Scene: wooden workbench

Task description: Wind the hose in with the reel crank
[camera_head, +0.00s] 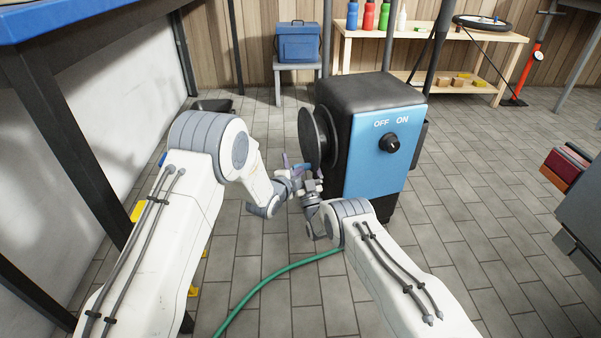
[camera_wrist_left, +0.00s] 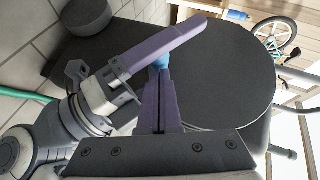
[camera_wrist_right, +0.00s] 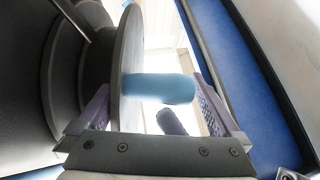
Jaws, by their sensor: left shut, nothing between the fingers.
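The hose reel is a dark drum with round flanges (camera_head: 310,138) on the left side of a blue-and-black machine (camera_head: 368,150). A short blue crank handle (camera_wrist_right: 158,88) sticks out from the disc (camera_wrist_right: 130,60) in the right wrist view. A bit of it shows in the left wrist view (camera_wrist_left: 161,62). My right gripper (camera_wrist_right: 158,108) is open, its purple fingers either side of the handle; whether they touch it is unclear. My left gripper (camera_wrist_left: 163,88) is shut and empty, close to the handle. The green hose (camera_head: 275,276) lies on the floor, partly hidden by my right arm.
An OFF/ON knob (camera_head: 390,142) is on the machine's front. A blue box (camera_head: 298,44) sits on a stool behind. A wooden shelf (camera_head: 440,36) stands at the back wall. A workbench (camera_head: 60,18) is at the left.

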